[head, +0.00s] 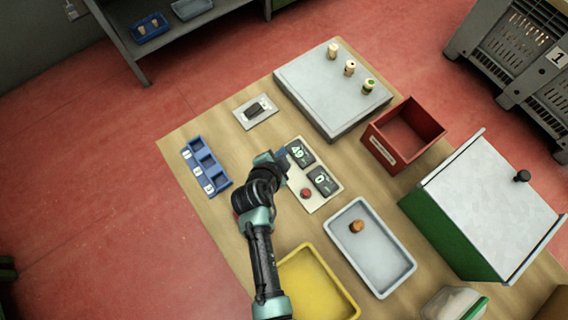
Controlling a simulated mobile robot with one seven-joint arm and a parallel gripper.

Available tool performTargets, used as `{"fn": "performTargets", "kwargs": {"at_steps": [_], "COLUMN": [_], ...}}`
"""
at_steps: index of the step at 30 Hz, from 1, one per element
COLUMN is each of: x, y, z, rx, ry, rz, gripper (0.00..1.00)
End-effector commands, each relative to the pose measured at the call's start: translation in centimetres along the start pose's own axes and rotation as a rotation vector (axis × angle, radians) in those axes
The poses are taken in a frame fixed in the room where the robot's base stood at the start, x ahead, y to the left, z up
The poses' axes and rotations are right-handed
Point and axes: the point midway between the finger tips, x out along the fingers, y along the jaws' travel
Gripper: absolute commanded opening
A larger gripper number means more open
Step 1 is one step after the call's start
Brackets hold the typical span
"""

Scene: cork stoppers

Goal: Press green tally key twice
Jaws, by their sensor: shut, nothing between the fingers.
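A pale tally panel (326,190) lies on the table and carries two dark displays with green digits. The upper display (300,153) shows a two-digit number that is hard to read for sure, and the lower display (322,181) seems to show 0. A red key (305,193) sits beside the lower display. I cannot see a green key; my arm covers the spot beside the upper display. My gripper (281,164) is shut and empty, over the panel's upper left edge. Whether it touches anything there is hidden.
A blue three-part tray (223,183) is left of my arm. A grey platform (330,88) with several stoppers stands behind. A red bin (398,134), a grey tray (369,247) with one cork, a yellow tray (317,285) and a green box (440,234) occupy the right and front.

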Motion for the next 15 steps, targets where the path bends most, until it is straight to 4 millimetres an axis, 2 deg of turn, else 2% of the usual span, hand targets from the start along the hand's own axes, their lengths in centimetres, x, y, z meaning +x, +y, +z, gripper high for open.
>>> {"fn": "performTargets", "kwargs": {"at_steps": [1,6,15], "x": [1.0,2.8,3.7], "y": [0.7,2.0,2.7], "z": [0.8,2.0,2.7], "rx": [0.000,0.002,0.001], "ry": [-0.001,0.000,0.000], "rz": [0.000,0.000,0.000], "gripper": [0.00,0.00,0.00]}}
